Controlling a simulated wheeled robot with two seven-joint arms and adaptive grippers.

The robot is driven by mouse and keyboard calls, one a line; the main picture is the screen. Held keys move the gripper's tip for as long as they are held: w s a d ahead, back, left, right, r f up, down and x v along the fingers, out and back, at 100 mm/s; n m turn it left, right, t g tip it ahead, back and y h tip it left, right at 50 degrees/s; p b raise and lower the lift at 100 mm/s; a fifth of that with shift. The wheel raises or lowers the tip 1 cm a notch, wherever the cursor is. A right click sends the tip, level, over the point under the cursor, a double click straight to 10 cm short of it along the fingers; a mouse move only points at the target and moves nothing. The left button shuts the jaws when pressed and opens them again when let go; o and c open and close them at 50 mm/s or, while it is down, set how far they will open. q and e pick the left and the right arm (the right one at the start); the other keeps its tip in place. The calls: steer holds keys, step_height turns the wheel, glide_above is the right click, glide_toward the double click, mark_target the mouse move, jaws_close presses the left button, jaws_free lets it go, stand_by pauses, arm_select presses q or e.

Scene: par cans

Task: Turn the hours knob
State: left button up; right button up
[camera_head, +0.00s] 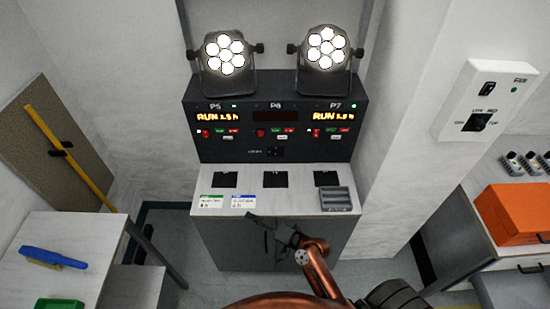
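The hours knob (275,152) is a small dark knob low in the middle of the black control panel (222,152), with a small light label at its left. Its pointer is too small to read. My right gripper (261,232) is in front of the cabinet's grey front, below the worktop's front edge in the picture. Its dark fingers look spread apart, with nothing seen between them. It is well below the knob and apart from it. My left gripper is not in view.
Two lit par cans (224,53) (326,48) stand above the panel. P5 and P7 displays show RUN; P6 is dark. The white worktop (268,203) holds dark square pads, two cards (211,202) (243,202) and a grey tray (336,199). A FAN switch box (487,100) is at right.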

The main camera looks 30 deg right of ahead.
steer(key=w+d+r+m+t+h, duration=0.6)
steer(key=w+r+m, duration=0.3)
steer(key=m, duration=0.4)
steer(key=w+d+m+h, duration=0.3)
steer(key=d+m+h, duration=0.35)
steer(key=m, duration=0.35)
steer(key=m+g+h, duration=0.4)
steer(key=m+g, duration=0.1)
steer(key=m, duration=0.4)
glide_toward(275, 155)
steer(key=shift+w+d+r, duration=0.15)
steer(key=shift+w+r, duration=0.15)
steer(key=shift+r, duration=0.2)
steer(key=shift+w+d+f, duration=0.15)
steer(key=shift+f, duration=0.1)
steer(key=x, duration=0.7)
steer(key=shift+w+d+f+b, duration=0.2)
steer(key=shift+f+b, duration=0.05)
steer(key=shift+b, duration=0.15)
steer(key=shift+a, duration=0.1)
jaws_close()
